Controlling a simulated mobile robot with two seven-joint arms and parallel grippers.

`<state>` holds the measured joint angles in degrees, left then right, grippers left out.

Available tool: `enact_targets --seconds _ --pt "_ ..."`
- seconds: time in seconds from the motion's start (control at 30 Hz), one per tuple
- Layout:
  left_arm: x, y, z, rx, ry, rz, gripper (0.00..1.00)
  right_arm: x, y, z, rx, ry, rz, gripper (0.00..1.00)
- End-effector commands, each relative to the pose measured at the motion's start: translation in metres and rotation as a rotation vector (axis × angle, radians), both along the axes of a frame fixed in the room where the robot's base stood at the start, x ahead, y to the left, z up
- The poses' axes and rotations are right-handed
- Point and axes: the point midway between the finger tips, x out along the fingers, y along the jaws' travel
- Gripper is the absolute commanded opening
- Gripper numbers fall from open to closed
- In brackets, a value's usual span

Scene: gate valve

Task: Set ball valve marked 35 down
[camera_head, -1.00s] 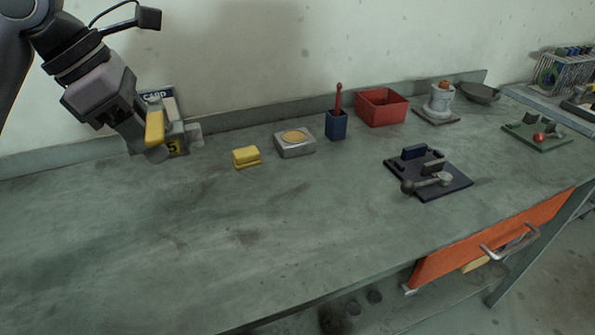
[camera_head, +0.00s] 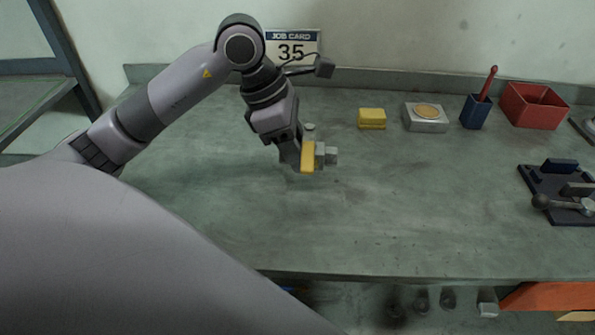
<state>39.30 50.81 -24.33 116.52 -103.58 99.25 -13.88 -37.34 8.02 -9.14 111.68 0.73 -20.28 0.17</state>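The ball valve (camera_head: 320,155), with grey hexagonal ends and a yellow lever (camera_head: 307,157), is at my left gripper (camera_head: 300,153), in front of the job card. The gripper appears shut on it. The fingers hide part of the valve, and no number can be read on it. I cannot tell whether the valve touches the bench or hangs just above it. The job card (camera_head: 291,48) reading 35 stands at the wall behind. My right gripper is not in view.
The bench (camera_head: 420,225) is clear in front and to the right of the valve. A small pale disc (camera_head: 310,127) is behind it. A yellow block (camera_head: 372,118), grey box (camera_head: 426,118), blue holder (camera_head: 475,112), red bin (camera_head: 533,106) and dark lever fixture (camera_head: 560,195) are to the right.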

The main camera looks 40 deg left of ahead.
Motion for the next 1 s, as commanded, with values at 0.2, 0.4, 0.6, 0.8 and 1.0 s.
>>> enact_targets --seconds 0.2,0.4,0.6,0.8,1.0 --pt "0.001 0.0 -0.018 -0.003 -0.005 0.0 0.0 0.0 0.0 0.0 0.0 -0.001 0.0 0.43" --pt "0.0 -0.001 -0.041 -0.004 -0.002 0.001 0.0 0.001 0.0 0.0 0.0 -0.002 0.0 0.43" --pt "0.001 -0.001 -0.056 -0.003 -0.005 0.0 0.0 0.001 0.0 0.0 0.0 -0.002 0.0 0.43" --pt "0.001 0.0 -0.056 -0.002 -0.006 -0.001 0.0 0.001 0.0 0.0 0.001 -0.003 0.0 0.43" --pt "0.0 0.0 -0.06 0.0 -0.002 -0.001 0.53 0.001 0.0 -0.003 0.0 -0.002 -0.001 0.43"
